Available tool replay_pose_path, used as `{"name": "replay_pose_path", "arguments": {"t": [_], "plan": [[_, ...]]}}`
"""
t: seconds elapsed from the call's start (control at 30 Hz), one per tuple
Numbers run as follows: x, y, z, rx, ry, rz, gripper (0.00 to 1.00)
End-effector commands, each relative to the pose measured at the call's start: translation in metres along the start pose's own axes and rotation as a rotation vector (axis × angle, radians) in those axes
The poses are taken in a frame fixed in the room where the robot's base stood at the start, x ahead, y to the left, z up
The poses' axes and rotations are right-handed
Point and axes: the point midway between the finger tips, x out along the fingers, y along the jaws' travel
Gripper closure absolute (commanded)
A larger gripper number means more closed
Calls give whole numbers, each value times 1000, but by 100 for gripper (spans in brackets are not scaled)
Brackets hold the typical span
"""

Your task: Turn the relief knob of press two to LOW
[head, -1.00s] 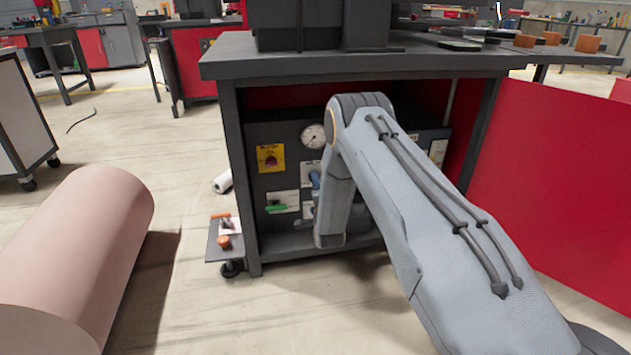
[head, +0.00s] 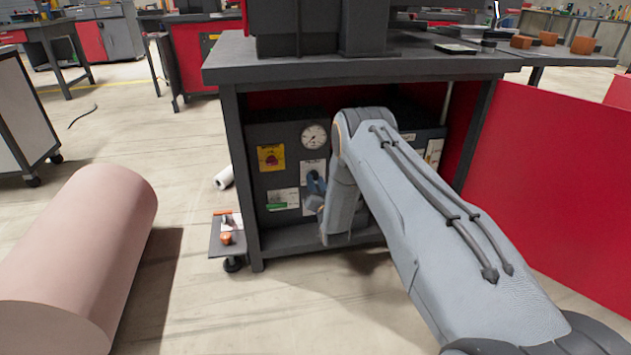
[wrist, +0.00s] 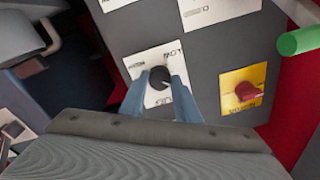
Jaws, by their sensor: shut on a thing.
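A round black knob (wrist: 159,76) sits on a white label plate (wrist: 140,63) on the dark panel in the wrist view. The knob's pointer direction cannot be made out. In the head view my gripper (head: 316,184) is at the panel (head: 258,194) under the bench, below the gauge (head: 313,136); the knob is hidden there.
A red knob on a yellow plate (head: 267,150) is left of my gripper in the head view; the green handle (head: 278,206) is lower. The bench top (head: 360,67) overhangs the panel.

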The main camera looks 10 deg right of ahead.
Motion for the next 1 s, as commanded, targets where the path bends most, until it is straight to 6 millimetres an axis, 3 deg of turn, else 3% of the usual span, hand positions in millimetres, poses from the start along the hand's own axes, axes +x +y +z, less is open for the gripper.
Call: {"name": "replay_pose_path", "arguments": {"t": [1.0], "plan": [[-1, 2, -3, -962, -56, -50, 93]]}}
